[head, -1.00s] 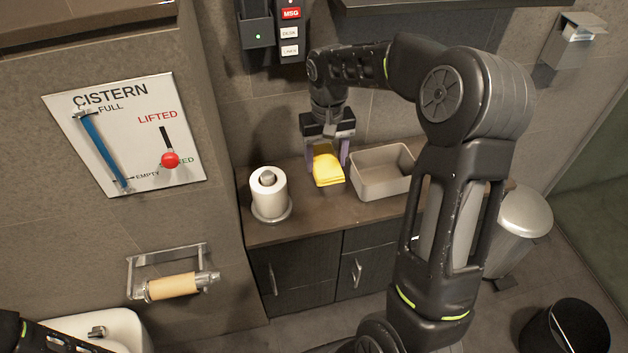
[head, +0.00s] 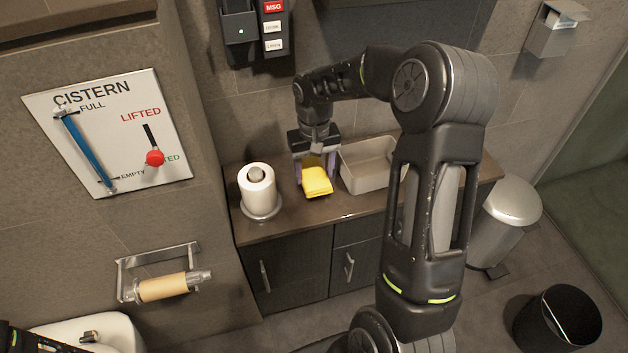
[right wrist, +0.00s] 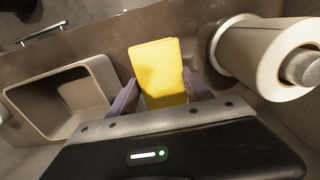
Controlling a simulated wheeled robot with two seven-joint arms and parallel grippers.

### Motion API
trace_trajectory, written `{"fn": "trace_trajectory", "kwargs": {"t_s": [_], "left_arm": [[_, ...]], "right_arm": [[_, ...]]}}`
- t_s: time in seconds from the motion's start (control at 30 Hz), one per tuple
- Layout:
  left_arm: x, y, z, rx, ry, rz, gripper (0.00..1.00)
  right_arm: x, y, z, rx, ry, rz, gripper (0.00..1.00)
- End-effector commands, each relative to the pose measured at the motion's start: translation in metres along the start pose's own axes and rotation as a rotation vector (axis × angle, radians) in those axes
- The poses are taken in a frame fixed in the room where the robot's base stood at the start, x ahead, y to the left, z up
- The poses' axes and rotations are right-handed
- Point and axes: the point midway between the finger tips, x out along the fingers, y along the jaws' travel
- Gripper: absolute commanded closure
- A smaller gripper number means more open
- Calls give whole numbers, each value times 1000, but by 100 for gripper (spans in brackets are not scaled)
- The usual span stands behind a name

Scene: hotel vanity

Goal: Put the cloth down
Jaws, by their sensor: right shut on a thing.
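The yellow folded cloth (head: 317,183) is at the counter (head: 350,207), between the paper roll and the open bin. My right gripper (head: 315,172) points down from above and is shut on the cloth, with a purple finger on each side. The right wrist view also shows the cloth (right wrist: 158,68) sticking out between the fingers (right wrist: 160,95). The cloth hangs at or just above the counter top; I cannot tell whether it touches. Only a piece of my left arm shows at the lower left corner, and its gripper is out of view.
A paper roll on a round stand (head: 257,188) is close to the left of the cloth. An open beige bin (head: 366,178) is close to its right. Free counter lies in front of the cloth. A wall dispenser (head: 240,30) hangs above.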

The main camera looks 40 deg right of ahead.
Motion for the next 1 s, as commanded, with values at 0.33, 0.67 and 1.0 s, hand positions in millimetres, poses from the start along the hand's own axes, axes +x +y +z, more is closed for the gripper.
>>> {"fn": "trace_trajectory", "kwargs": {"t_s": [0.33, 0.67, 1.0], "left_arm": [[4, -2, 0, 0, 0, 0, 80], [4, -2, 0, 0, 0, 0, 80], [6, -2, 0, 0, 0, 0, 80]], "right_arm": [[31, 0, 0, 0, -2, -1, 86], [37, 0, 0, 0, 1, 0, 86], [40, 0, 0, 0, 0, 0, 26]]}}
